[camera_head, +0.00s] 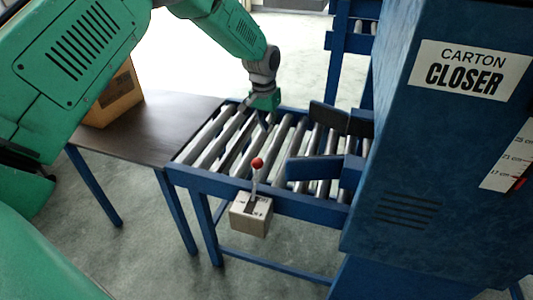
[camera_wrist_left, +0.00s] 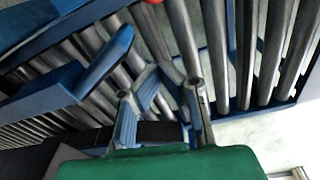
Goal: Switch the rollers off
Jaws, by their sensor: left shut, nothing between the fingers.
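The rollers (camera_head: 215,140) lie in a blue conveyor frame in the head view; they also show in the left wrist view (camera_wrist_left: 245,50). A switch lever with a red ball knob (camera_head: 257,163) stands up from a small box (camera_head: 252,214) on the conveyor's near side. In the left wrist view part of the red knob (camera_wrist_left: 152,2) shows at the top edge. My left gripper (camera_head: 262,121) is above the rollers, beyond the lever and apart from it. Its fingers (camera_wrist_left: 168,74) are shut and empty. My right gripper is not in view.
The blue carton closer (camera_head: 440,170) stands at the right, with blue guides (camera_head: 313,168) over the rollers. A dark table (camera_head: 145,125) with a cardboard box (camera_head: 117,97) is at the left. The space in front of the switch box is clear.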

